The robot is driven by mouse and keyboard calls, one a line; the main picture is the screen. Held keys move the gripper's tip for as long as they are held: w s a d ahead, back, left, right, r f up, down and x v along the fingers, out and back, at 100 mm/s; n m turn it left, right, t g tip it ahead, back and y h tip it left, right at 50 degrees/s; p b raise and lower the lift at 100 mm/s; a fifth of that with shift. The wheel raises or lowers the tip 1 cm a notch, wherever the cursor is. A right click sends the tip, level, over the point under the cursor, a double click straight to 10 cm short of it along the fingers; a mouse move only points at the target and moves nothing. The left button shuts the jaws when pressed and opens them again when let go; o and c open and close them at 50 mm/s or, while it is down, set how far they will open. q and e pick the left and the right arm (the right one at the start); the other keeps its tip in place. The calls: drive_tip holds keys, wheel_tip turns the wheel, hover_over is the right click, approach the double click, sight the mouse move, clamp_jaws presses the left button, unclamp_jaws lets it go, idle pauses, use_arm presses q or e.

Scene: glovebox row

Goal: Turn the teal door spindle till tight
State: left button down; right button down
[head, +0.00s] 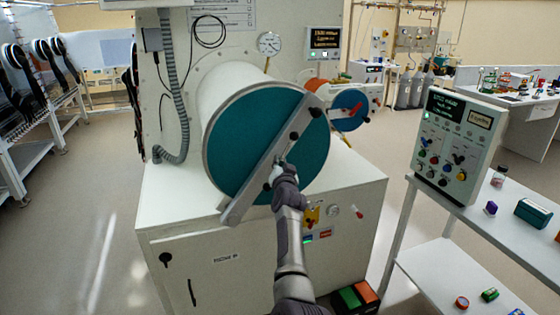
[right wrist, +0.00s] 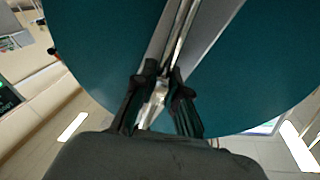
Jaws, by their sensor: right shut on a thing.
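The large round teal door (head: 236,135) closes the end of a white cylinder on the cabinet. A grey bar (head: 240,202) lies slanted across it, from lower left to upper right. My right gripper (head: 281,170) is at the bar's middle, in front of the door. In the right wrist view, its dark fingers (right wrist: 165,85) are shut on the shiny metal door spindle (right wrist: 158,97) at the bar. In the head view my gripper mostly hides the spindle. My left gripper is not in view.
A smaller blue round door (head: 348,103) with an orange rim sits just right of the teal one. A control panel (head: 458,148) stands on a side table at the right. A corrugated hose (head: 177,90) hangs left of the cylinder. Floor at the left is clear.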

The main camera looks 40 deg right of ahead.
idle(0.5)
drive_tip(key=c, duration=1.2)
unclamp_jaws()
drive_tip(key=v, duration=0.7)
drive_tip(key=shift+s, duration=0.2)
drive_tip(key=shift+a, duration=0.15)
